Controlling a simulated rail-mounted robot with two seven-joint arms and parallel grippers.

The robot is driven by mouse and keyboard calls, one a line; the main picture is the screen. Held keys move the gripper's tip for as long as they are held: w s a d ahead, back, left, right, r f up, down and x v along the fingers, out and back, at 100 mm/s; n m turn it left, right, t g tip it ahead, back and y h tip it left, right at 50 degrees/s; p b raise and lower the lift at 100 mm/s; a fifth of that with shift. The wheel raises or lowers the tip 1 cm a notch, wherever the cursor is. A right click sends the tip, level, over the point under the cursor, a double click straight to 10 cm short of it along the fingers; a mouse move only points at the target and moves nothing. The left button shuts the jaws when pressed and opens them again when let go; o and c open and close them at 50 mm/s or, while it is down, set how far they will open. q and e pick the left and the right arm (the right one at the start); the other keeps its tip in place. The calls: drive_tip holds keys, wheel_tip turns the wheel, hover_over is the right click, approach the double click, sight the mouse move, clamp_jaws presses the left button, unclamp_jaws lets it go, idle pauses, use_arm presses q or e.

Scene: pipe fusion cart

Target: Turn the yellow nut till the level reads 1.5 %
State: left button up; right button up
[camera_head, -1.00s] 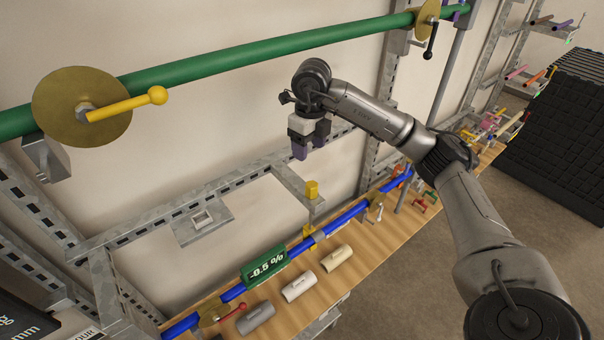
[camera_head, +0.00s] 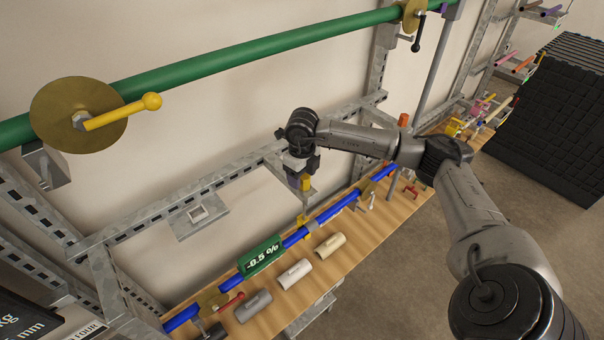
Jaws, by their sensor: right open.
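The yellow nut (camera_head: 306,183) sits upright at the end of a bracket above the blue pipe (camera_head: 328,212). My right gripper (camera_head: 305,172) is open, pointing down right at the top of the nut; its fingers partly hide the nut, and I cannot tell whether they touch it. The green level (camera_head: 262,256) lies along the blue pipe and reads -0.5 %. A yellow clamp (camera_head: 306,226) holds the pipe below the nut. My left gripper is not in view.
Several short grey and cream sleeves (camera_head: 295,274) lie on the wooden bench (camera_head: 350,262) in front of the pipe. A green pipe (camera_head: 250,63) with a yellow-handled brass disc (camera_head: 78,112) runs above. A black stack (camera_head: 560,125) stands at the right.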

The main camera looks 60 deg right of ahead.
drive_tip(key=shift+f, duration=0.3)
drive_tip(key=c, duration=0.9)
drive_tip(key=shift+c, duration=0.2)
